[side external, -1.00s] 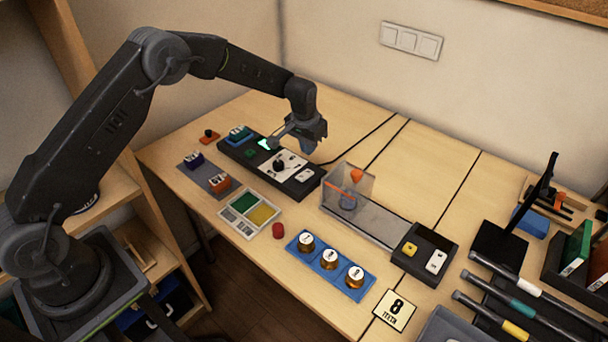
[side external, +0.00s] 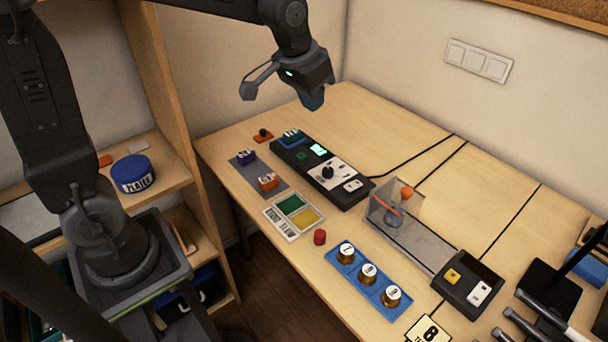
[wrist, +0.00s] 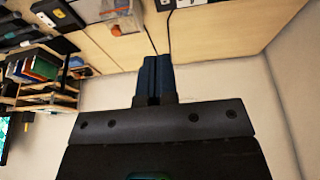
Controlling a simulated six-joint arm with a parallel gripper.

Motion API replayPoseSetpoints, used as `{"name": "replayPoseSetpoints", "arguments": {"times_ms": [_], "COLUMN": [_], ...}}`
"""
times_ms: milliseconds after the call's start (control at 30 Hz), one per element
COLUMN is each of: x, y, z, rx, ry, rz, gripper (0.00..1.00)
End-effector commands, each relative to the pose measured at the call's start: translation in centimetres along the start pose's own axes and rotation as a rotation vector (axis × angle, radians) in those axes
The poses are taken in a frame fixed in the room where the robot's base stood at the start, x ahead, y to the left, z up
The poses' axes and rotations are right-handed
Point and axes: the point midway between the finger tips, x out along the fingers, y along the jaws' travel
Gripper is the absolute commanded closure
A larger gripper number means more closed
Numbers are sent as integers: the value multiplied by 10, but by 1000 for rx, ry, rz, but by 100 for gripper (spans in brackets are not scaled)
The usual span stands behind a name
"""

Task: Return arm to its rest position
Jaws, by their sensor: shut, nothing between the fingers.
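My gripper (side external: 313,99) is raised above the far left part of the table, near the wall corner, with its blue fingertips pointing down. In the wrist view the two blue fingers (wrist: 153,78) lie side by side, closed, with nothing between them. The black servo tester panel (side external: 325,170) with a lit green display stands on the table below and apart from my gripper.
A green and yellow tray (side external: 293,216), a red cap (side external: 319,237) and a blue holder with brass weights (side external: 367,276) sit toward the front. A clear box (side external: 398,205) stands mid-table. A shelf with a blue round tin (side external: 134,174) is at left. Air around my gripper is clear.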

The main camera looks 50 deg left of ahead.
Motion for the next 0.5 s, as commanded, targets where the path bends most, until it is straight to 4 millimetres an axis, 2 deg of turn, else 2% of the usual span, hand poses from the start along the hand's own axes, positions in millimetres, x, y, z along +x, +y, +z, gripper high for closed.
{"name": "replayPoseSetpoints", "arguments": {"times_ms": [33,200,400,500], "x": [-18,-56,-76,-77], "y": [0,1,2,2], "z": [17,75,142,165], "rx": [0,0,0,-1], "ry": [22,73,124,144], "rz": [0,0,1,1], "gripper": [100,100,100,100]}}
